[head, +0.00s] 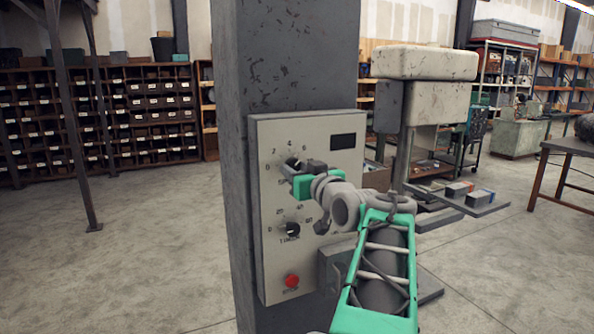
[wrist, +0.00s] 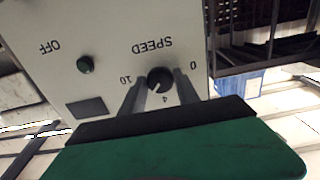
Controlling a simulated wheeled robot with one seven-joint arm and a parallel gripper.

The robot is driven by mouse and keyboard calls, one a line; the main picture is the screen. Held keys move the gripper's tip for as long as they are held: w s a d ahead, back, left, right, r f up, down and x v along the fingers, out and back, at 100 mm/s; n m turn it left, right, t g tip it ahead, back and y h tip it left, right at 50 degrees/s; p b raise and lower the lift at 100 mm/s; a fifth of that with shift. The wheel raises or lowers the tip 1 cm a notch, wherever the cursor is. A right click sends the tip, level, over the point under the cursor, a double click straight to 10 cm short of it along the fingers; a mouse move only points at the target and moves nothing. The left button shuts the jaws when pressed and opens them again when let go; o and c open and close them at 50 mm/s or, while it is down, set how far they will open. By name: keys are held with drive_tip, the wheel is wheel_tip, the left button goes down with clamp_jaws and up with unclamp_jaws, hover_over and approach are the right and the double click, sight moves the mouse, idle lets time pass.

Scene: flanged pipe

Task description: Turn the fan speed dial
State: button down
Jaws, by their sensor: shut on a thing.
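A grey control panel (head: 330,262) is fixed to a dark column. The fan speed dial (head: 290,163) is the upper dial on it, with numbers around it; my gripper partly hides it. In the wrist view the dial (wrist: 160,80) is a round dark knob beside the upside-down word SPEED, with 0, 4 and 10 legible around it. My gripper (wrist: 160,76) has one finger on each side of the knob and is shut on it. In the head view my gripper (head: 296,168) reaches the dial from the right. The knob's exact pointer direction is hard to tell.
The panel also has a lower timer dial (head: 293,229), a red button (head: 291,281) and a dark display (head: 343,141). The column (head: 290,60) stands behind.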

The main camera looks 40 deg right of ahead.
drive_tip(key=shift+f+b, duration=0.15)
drive_tip(key=shift+b, duration=0.45)
drive_tip(key=n+b, duration=1.6)
drive_tip(key=b, duration=0.2)
drive_tip(key=shift+d, duration=0.15)
drive_tip(key=n+b, duration=0.2)
drive_tip(key=n, duration=0.1)
drive_tip(key=shift+n, duration=0.4)
drive_tip(key=n+b, duration=0.1)
drive_tip(key=n, duration=0.2)
drive_tip(key=shift+r+n+b, duration=0.2)
drive_tip(key=shift+n+b, duration=0.1)
drive_tip(key=shift+b, duration=0.05)
drive_tip(key=shift+n+b, duration=0.45)
drive_tip(key=shift+n, duration=1.25)
drive_tip(key=shift+r, duration=0.1)
